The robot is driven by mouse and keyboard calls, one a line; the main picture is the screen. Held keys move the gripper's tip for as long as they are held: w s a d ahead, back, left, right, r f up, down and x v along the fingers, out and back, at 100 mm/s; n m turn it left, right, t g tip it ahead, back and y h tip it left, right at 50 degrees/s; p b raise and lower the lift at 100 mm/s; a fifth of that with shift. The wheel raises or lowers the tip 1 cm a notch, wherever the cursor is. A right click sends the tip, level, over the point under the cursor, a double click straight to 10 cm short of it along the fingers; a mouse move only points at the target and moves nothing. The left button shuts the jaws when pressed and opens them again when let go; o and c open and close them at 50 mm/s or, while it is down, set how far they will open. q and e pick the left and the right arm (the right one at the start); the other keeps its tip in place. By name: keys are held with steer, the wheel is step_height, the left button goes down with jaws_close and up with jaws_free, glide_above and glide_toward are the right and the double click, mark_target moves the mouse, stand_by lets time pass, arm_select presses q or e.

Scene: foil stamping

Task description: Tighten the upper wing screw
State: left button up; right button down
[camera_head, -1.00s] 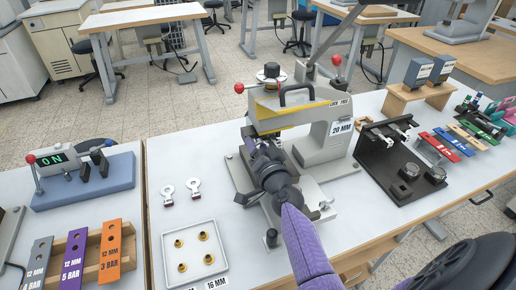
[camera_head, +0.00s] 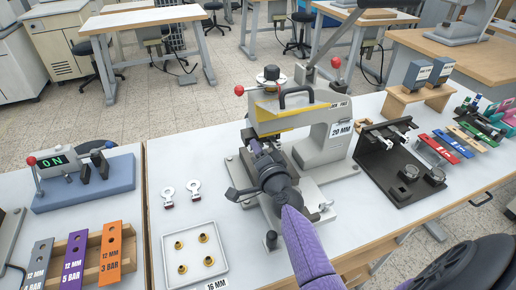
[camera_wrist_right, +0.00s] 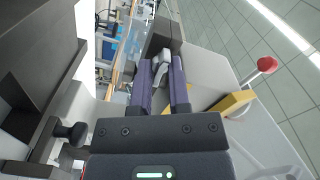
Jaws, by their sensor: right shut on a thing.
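The stamping press (camera_head: 325,130) stands on the middle table, with a yellow plate on its head and a "20 MM" label. My right gripper (camera_head: 254,148) reaches up to the front of the press head. In the right wrist view its two purple fingers (camera_wrist_right: 163,85) are shut on a light grey wing screw (camera_wrist_right: 163,60) at their tips. The screw is hidden behind my gripper in the head view, and its threaded end cannot be seen. My left gripper is not in view.
A white tray (camera_head: 164,255) with several brass pieces lies at the front left of the press. Two ring-ended pieces (camera_head: 168,194) lie behind it. A black stand (camera_head: 392,190) is to the right. A red knob (camera_wrist_right: 267,64) shows close by in the wrist view.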

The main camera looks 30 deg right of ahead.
steer(key=c, duration=0.6)
jaws_free()
steer(key=p+v, duration=0.1)
steer(key=v, duration=0.9)
steer(key=shift+d, duration=0.1)
